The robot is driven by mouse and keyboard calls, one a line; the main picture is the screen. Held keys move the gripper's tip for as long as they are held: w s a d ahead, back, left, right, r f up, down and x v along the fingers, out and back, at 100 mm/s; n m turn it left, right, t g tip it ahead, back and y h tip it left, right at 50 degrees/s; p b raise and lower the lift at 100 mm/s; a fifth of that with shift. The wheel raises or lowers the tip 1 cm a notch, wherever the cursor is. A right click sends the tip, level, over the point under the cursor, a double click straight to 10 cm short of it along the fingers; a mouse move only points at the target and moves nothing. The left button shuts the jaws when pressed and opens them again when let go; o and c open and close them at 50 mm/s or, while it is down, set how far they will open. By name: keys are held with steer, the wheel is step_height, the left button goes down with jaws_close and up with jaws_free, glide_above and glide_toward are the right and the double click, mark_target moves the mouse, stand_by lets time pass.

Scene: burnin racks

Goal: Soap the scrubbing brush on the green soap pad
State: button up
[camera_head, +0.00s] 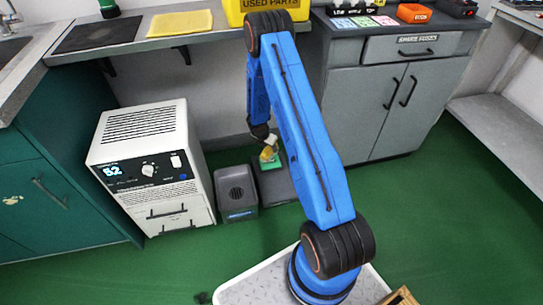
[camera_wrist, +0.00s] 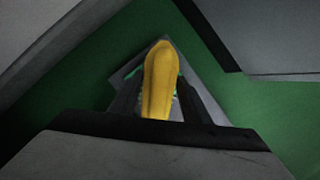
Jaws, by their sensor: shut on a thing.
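The scrubbing brush shows as a yellow piece between the fingers of my gripper (camera_wrist: 157,105) in the wrist view. My gripper is shut on the brush (camera_wrist: 160,75). In the head view the brush (camera_head: 267,154) hangs just above or on the green soap pad (camera_head: 271,164); I cannot tell whether they touch. The pad lies on a dark low block on the floor. In the wrist view only slivers of green show beside the brush, and its bristles are hidden.
A dark grey box (camera_head: 236,192) stands left of the pad's block. A white oven-like unit (camera_head: 150,160) with a display stands further left. Grey cabinets (camera_head: 385,100) stand right. A shelf with a yellow cloth (camera_head: 180,23) and a yellow bin (camera_head: 262,8) runs above. Green floor is free in front.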

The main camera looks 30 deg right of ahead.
mark_target(269, 154)
steer(key=shift+w+d+f, duration=0.1)
steer(key=shift+w+f, duration=0.1)
steer(key=shift+f, duration=2.75)
steer(key=shift+f, duration=1)
stand_by(0.6)
steer(key=shift+r, duration=3.55)
steer(key=shift+s, duration=0.1)
